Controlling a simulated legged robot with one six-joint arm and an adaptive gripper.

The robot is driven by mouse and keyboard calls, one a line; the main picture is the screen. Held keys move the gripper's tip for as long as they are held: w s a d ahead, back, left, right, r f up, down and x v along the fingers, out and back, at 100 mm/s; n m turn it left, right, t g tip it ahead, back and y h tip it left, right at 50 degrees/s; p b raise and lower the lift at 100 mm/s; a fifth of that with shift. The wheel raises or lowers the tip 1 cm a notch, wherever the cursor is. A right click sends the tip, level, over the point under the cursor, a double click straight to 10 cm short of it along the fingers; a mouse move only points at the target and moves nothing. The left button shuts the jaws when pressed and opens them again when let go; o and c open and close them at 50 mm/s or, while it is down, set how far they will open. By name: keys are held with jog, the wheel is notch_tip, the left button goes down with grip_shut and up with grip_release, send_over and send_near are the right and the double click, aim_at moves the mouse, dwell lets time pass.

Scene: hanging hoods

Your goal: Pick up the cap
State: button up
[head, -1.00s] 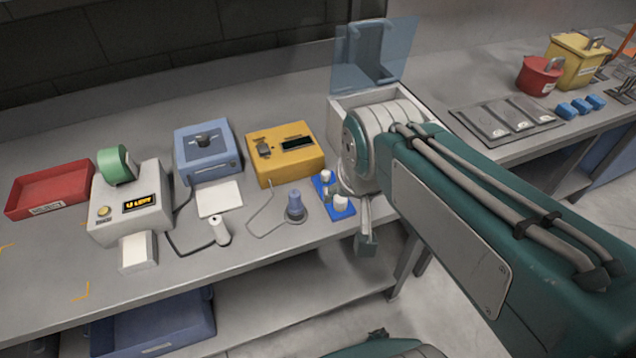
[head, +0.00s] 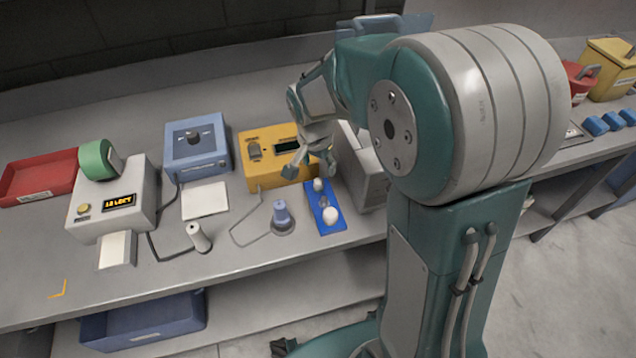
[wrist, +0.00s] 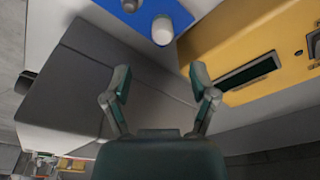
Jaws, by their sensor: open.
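A blue mat (head: 336,222) lies near the front edge of the bench with white cap-like pieces on it. The larger round white piece (head: 331,218) is at its front end and a smaller white piece (head: 318,184) at its back end. I cannot tell which one is the cap. In the wrist view, a white piece (wrist: 162,30) stands on the blue mat (wrist: 143,18) at the top. My gripper (head: 314,165) is open and empty, above the bench behind the mat. Its spread fingers (wrist: 159,83) also show in the wrist view, apart from the white pieces.
A yellow box (head: 262,172) with a dark display stands left of my gripper. A grey-white box (head: 370,178) stands right of the mat, partly hidden by my arm. A blue-grey knob-like piece (head: 282,214) stands left of the mat. Bare bench lies in front.

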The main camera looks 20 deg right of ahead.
aim_at(318, 181)
jog(key=shift+w+d+f, duration=0.1)
jog(key=shift+d+f, duration=0.05)
jog(key=shift+f, duration=0.35)
jog(key=shift+d+f, duration=0.15)
jog(key=shift+f, duration=0.35)
jog(key=f, duration=0.2)
jog(key=a+f, duration=0.1)
jog(key=f, duration=0.1)
jog(key=shift+w+f, duration=0.2)
jog(key=shift+f, duration=0.35)
jog(key=shift+d, duration=0.4)
jog(key=c, duration=0.7)
jog(key=shift+a, duration=0.15)
jog(key=shift+c, duration=0.7)
